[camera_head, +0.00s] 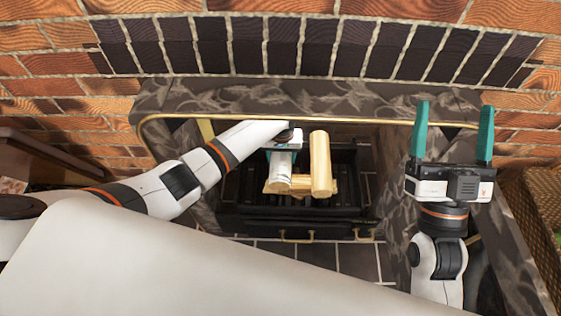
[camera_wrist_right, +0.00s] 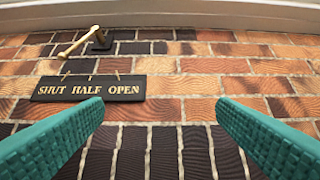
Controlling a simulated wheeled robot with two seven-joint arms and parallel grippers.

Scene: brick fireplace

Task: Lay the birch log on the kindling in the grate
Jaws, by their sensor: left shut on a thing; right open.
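The pale birch log (camera_head: 281,174) is in my left gripper (camera_head: 282,155), inside the fireplace opening over the left part of the grate. The gripper is shut on it and hides its far end. Yellow wood pieces, the kindling (camera_head: 301,188), lie in the black grate (camera_head: 345,196) below and beside it. A thicker yellow piece (camera_head: 320,158) lies just right of the birch log. I cannot tell whether the birch log touches the kindling. My right gripper (camera_head: 454,110) is open and empty at the right of the opening; its teal fingers (camera_wrist_right: 160,115) show spread apart.
A patterned dark stone surround (camera_head: 395,175) with a brass edge frames the opening. In the right wrist view, a black sign reading "SHUT HALF OPEN" (camera_wrist_right: 88,88) and a brass lever (camera_wrist_right: 78,43) are on the brick wall. A wicker basket (camera_head: 530,200) stands at the right.

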